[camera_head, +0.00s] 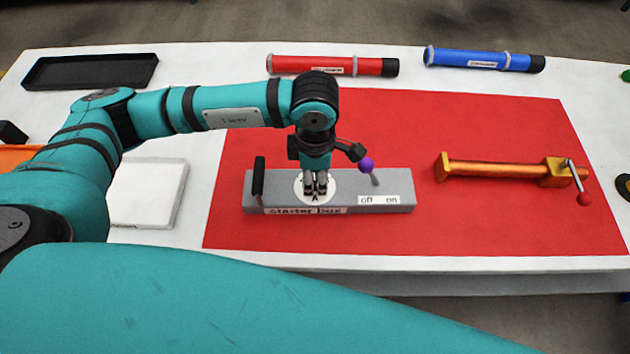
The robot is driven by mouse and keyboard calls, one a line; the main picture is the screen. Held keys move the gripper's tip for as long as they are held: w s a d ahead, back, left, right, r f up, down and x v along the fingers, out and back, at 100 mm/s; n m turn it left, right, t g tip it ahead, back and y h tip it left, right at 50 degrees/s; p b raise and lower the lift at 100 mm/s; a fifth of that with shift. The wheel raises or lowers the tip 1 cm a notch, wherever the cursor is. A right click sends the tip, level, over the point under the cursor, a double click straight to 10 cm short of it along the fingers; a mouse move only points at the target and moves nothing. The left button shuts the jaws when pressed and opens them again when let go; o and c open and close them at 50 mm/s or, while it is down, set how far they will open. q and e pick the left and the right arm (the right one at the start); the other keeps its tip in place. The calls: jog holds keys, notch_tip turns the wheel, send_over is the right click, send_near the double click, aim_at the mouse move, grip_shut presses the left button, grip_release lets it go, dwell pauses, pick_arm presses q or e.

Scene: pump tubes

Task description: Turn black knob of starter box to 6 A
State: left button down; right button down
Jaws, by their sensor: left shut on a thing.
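The grey starter box (385,183) lies on a red mat, with "Starter box" lettered on its front edge. A white round dial (299,186) with an "A" sits on its top. My left gripper (316,190) points down over the dial and is shut on the black knob, which the fingers hide. The knob's pointing direction and most dial marks cannot be read. A lever with a purple ball (366,165) stands right of the gripper, above "off" and "on" labels. A black upright handle (259,177) is at the box's left end. My right gripper is not in view.
The red mat (480,230) lies on a white table. An orange clamp-like tool (500,170) with a red-ended crank lies at right. Red (310,64) and blue (470,58) tubes lie at the back. A black tray (90,72) is at back left. The mat's front right is clear.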

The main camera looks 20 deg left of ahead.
aim_at(315, 181)
pick_arm(q)
jog(key=shift+m+b, duration=0.3)
jog(key=shift+m, duration=0.1)
jog(key=c, duration=0.9)
grip_release()
jog(key=shift+c, duration=0.2)
jog(key=shift+r, duration=0.15)
notch_tip(315, 181, up, 12)
jog(key=shift+f, duration=0.2)
